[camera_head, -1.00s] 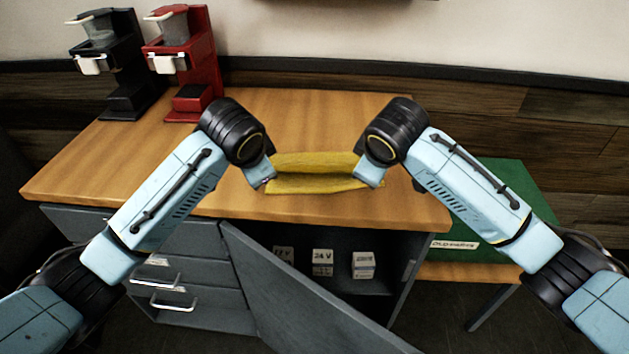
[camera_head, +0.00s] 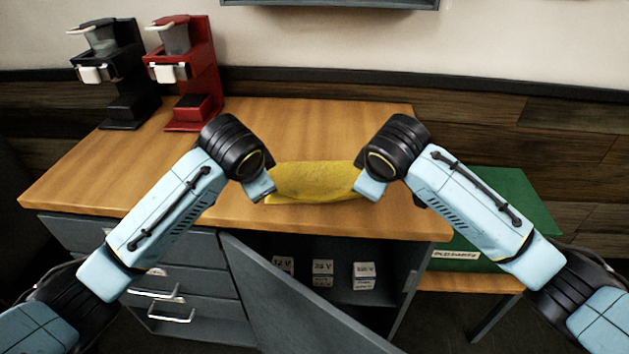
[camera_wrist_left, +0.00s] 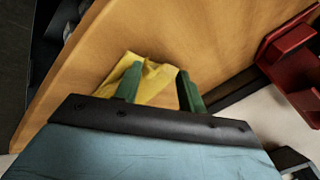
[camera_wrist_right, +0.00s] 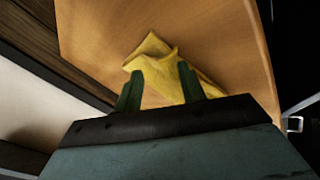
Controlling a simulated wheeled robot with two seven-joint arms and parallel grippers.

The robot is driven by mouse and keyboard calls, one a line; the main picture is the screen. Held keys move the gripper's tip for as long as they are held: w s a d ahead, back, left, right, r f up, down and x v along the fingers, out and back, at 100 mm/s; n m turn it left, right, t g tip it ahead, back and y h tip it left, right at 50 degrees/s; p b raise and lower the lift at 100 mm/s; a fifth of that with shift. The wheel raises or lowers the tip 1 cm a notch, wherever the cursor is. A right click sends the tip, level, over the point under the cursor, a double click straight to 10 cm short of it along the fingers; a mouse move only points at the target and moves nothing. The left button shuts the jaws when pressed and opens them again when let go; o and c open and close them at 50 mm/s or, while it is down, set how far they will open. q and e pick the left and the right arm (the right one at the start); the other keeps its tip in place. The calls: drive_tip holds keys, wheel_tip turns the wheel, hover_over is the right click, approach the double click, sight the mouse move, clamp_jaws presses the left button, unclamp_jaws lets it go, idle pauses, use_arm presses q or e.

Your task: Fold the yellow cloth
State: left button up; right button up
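The yellow cloth (camera_head: 312,182) lies near the front edge of the wooden counter, between my two wrists. It looks folded over into a band, with its front face smooth and slightly raised. It also shows in the left wrist view (camera_wrist_left: 152,82) and the right wrist view (camera_wrist_right: 165,70). My left gripper (camera_wrist_left: 158,80) is at the cloth's left end, its green fingers apart. My right gripper (camera_wrist_right: 160,76) is at the right end, fingers also apart, with cloth showing between and beyond them. The fingertips are hidden in the head view; I cannot tell whether they touch the cloth.
A black brewer (camera_head: 115,75) and a red brewer (camera_head: 188,75) stand at the counter's back left. The counter (camera_head: 120,170) is otherwise clear. Below, a cabinet door (camera_head: 310,300) hangs open before several small boxes. A green surface (camera_head: 510,205) is at right.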

use_arm(q)
drive_tip(key=v, duration=1)
drive_tip(key=shift+r, duration=0.35)
use_arm(e)
drive_tip(key=v, duration=1)
drive_tip(key=shift+r, duration=0.35)
use_arm(q)
drive_tip(key=shift+s, duration=0.1)
drive_tip(key=shift+c, duration=0.3)
use_arm(e)
drive_tip(key=shift+s, duration=0.1)
drive_tip(key=shift+c, duration=0.3)
